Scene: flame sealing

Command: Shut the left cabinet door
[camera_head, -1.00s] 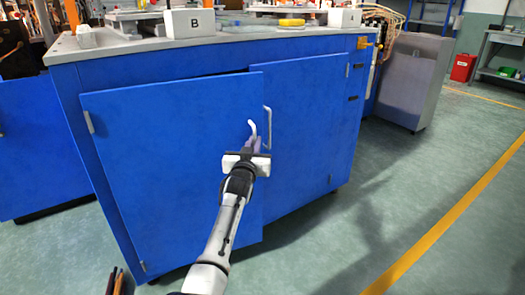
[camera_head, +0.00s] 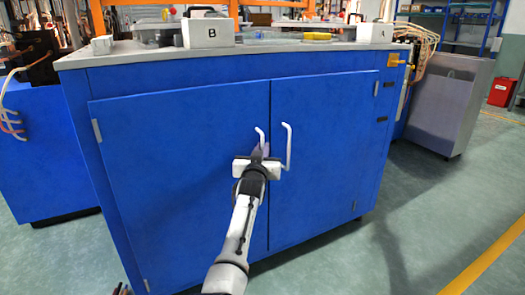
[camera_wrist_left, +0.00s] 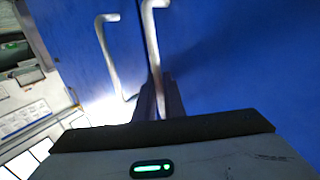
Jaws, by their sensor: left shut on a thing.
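The blue left cabinet door (camera_head: 180,180) lies about flush with the cabinet front, its edge along a thin dark seam beside the right door (camera_head: 330,150). The left door has a white bar handle (camera_head: 261,135), which also shows in the left wrist view (camera_wrist_left: 153,40). My left gripper (camera_head: 260,152) is shut on this handle, with its fingers around the lower part in the wrist view (camera_wrist_left: 160,97). The fingers hide that part of the handle. The right door's white handle (camera_head: 288,148) stands just to the right, apart from the gripper. My right gripper is not in view.
The grey worktop (camera_head: 130,52) above holds a white box marked B (camera_head: 208,33) and another white box (camera_head: 367,33). A grey cabinet (camera_head: 448,105) stands at the right. The green floor (camera_head: 430,220) on the right is clear.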

